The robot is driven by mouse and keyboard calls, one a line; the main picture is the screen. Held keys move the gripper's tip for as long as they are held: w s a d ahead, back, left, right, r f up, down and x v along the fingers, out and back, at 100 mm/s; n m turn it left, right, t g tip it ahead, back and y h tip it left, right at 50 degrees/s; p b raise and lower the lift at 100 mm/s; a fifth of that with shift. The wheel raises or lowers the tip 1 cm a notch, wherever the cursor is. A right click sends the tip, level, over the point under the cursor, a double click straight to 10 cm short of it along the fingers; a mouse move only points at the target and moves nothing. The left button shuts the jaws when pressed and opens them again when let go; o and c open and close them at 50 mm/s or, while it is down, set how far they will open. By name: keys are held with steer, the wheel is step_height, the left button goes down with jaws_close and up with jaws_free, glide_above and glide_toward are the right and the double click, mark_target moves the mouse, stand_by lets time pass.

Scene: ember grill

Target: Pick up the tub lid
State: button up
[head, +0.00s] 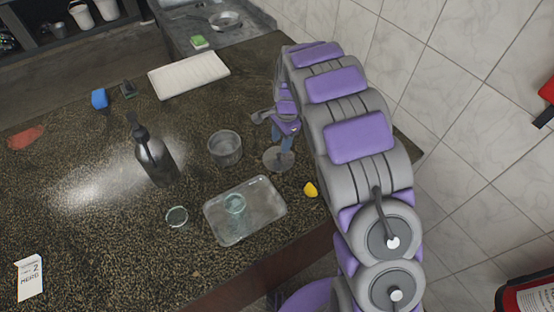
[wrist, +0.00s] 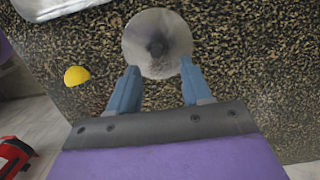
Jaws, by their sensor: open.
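The tub lid (wrist: 157,43) is a round, translucent grey disc with a dark spot at its middle. It lies on the speckled dark counter, and in the head view the lid (head: 279,160) is near the counter's right end. My gripper (wrist: 158,72) is open, its two blue fingers pointing at the lid's near edge with a gap between them. Whether the fingertips touch the lid I cannot tell. In the head view my gripper (head: 283,142) is just above and behind the lid, partly hidden by my arm. A round grey tub (head: 225,148) stands open to the left of the lid.
A yellow lemon-like piece (head: 311,189) is near the counter edge. A dark pump bottle (head: 154,160) stands to the left. A tiled wall (head: 470,110) borders the right.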

mark_target(277, 154)
steer(key=shift+d+f, duration=0.25)
steer(key=shift+s+d+f, duration=0.1)
steer(key=shift+s+f, duration=0.05)
steer(key=shift+f, duration=0.15)
steer(key=f, duration=0.1)
steer(key=a+f, duration=0.1)
steer(key=f, duration=0.1)
steer(key=f+b, duration=0.1)
steer(key=shift+s+a+f, duration=0.2)
steer(key=shift+s+a, duration=0.1)
steer(key=shift+a, duration=0.25)
steer(key=shift+d, duration=0.25)
steer(key=shift+c, duration=0.3)
steer(key=shift+d+r, duration=0.1)
steer(key=shift+d, duration=0.3)
steer(key=shift+c, duration=1.4)
steer(key=c, duration=0.3)
steer(key=shift+a, duration=0.4)
jaws_close()
